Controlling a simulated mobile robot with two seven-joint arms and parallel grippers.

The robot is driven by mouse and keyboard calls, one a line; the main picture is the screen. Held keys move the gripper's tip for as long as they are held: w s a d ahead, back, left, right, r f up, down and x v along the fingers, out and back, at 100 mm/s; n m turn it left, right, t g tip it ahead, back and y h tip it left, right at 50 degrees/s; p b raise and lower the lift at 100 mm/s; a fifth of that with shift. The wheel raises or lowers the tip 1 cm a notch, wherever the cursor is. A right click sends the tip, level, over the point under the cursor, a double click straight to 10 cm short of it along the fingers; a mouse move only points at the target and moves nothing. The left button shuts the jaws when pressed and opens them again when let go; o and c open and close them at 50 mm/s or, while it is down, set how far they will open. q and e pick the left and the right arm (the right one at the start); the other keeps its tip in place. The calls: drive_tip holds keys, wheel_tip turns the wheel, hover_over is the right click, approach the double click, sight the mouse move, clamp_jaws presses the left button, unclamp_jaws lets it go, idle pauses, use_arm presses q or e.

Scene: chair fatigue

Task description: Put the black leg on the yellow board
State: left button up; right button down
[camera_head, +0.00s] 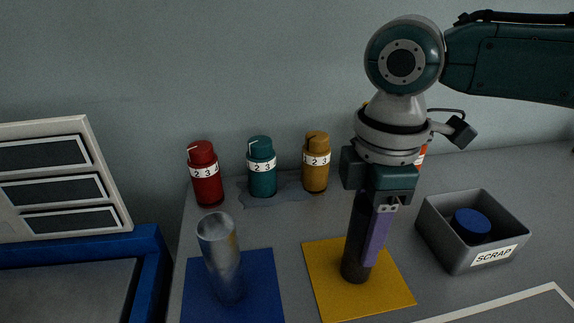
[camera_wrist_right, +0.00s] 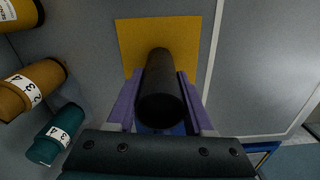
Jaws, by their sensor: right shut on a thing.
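The black leg (camera_head: 355,245) is a dark cylinder, upright with a slight tilt in the head view. Its lower end shows over the middle of the yellow board (camera_head: 398,290); I cannot tell whether it touches the board. My right gripper (camera_head: 371,240), with purple fingers, is shut on the leg from above and hides part of it. In the right wrist view the black leg (camera_wrist_right: 161,92) lies between the two purple fingers, with the yellow board (camera_wrist_right: 135,45) beyond it. My left gripper is not in view.
A grey metal cylinder (camera_head: 220,260) stands on a blue board (camera_head: 265,290) to the left. Red (camera_head: 206,178), teal (camera_head: 262,172) and ochre (camera_head: 316,165) numbered bottles stand behind. A grey SCRAP box (camera_head: 445,240) holding a blue round thing (camera_head: 472,222) is at the right.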

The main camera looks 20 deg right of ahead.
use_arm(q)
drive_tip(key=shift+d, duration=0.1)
use_arm(e)
drive_tip(key=shift+f, duration=0.1)
drive_tip(key=shift+c, duration=1.4)
unclamp_jaws()
wheel_tip(320, 180, up, 12)
drive_tip(key=shift+f+p, duration=0.1)
drive_tip(key=shift+p, duration=1.05)
drive_tip(key=shift+s+a, duration=0.1)
drive_tip(key=shift+a, duration=0.15)
drive_tip(key=s+a+f+m+t+y, duration=0.25)
drive_tip(key=s+a+f, duration=0.45)
drive_tip(key=a, duration=0.4)
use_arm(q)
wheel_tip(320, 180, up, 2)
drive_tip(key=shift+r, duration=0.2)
use_arm(e)
drive_tip(key=s+d+f+m+t+h, duration=0.1)
drive_tip(key=s+d+m+h, duration=0.1)
drive_tip(key=s+d+m, duration=0.6)
drive_tip(key=shift+s+d+f+m, duration=0.2)
drive_tip(key=shift+s+f+m, duration=0.2)
drive_tip(key=shift+m, duration=0.35)
